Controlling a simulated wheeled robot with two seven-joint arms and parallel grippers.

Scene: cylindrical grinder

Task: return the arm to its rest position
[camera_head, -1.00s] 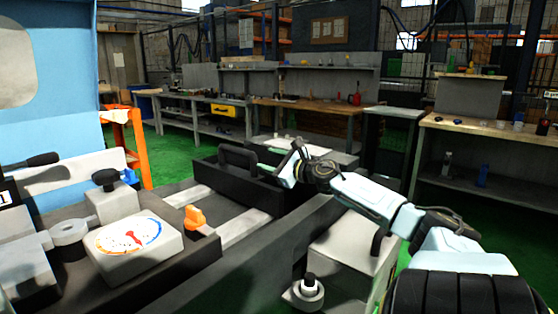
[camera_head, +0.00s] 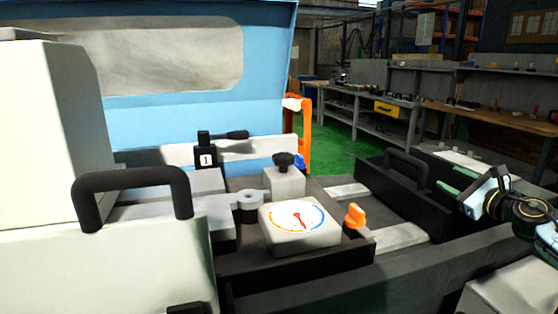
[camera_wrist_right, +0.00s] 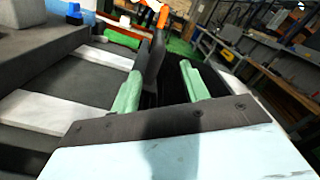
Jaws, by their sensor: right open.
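My right gripper (camera_head: 447,180) is at the right side of the head view, beside the black handle (camera_head: 405,160) on the dark cover of the grinder. Its pale green fingers stand apart with nothing between them. The right wrist view shows the same open fingers (camera_wrist_right: 160,88), with a dark part of the machine behind them. Whether a finger touches the handle I cannot tell. Part of my right arm runs out of the right edge. My left gripper is not in view.
The grinder fills the front: a gauge (camera_head: 299,222) with a red needle, an orange knob (camera_head: 355,215), a black lever (camera_head: 232,135) and a black handle (camera_head: 132,185) at left. A blue cabinet (camera_head: 180,110) stands behind. Workbenches (camera_head: 385,97) line the back; green floor lies between.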

